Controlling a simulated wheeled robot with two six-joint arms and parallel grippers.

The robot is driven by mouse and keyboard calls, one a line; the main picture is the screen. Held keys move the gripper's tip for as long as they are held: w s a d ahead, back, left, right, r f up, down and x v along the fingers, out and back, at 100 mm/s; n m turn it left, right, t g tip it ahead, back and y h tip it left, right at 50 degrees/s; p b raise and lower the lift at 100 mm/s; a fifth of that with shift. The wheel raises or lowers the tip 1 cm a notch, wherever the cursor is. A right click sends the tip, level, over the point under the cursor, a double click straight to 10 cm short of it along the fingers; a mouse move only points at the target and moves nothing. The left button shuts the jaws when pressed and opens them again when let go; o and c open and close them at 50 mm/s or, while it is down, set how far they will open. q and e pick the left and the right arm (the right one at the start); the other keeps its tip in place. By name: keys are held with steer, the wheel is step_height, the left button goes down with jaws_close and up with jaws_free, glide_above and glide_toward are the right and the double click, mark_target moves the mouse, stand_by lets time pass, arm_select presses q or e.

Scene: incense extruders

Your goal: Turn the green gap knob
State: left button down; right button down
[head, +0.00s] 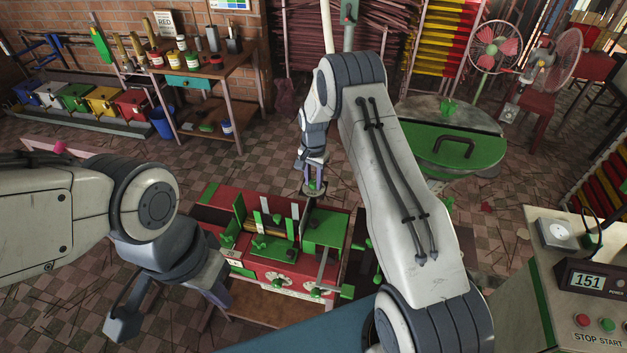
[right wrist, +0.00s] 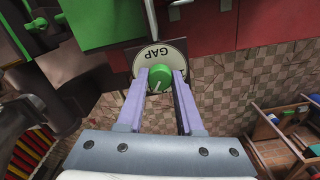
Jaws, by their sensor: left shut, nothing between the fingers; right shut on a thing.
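The green gap knob (right wrist: 160,77) has a white mark and sits on a round white dial (right wrist: 146,62) lettered GAP, which appears upside down in the right wrist view. My right gripper (right wrist: 161,79) is shut on the knob, one purple finger on each side. In the head view my right gripper (head: 314,181) is at the far right corner of the red machine (head: 296,256); the knob is mostly hidden there by the fingers. My left gripper (head: 221,297) is shut and empty, low in front and to the left of the machine.
The machine has green plates on top and more dials (head: 276,280) on its near side. A round green-topped table (head: 450,146) stands to the right. A console (head: 580,285) reading 151 is at the right edge. A workbench (head: 205,72) and coloured bins (head: 76,97) stand at the back left.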

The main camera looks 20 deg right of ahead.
steer(key=n+b, duration=0.2)
steer(key=n, duration=0.1)
steer(key=shift+f+b, duration=0.1)
steer(key=shift+b, duration=0.25)
steer(key=shift+n+b, duration=1)
steer(key=shift+n, duration=0.8)
steer(key=shift+r, duration=0.2)
steer(key=c, duration=0.5)
jaws_free()
steer(key=shift+c, duration=0.2)
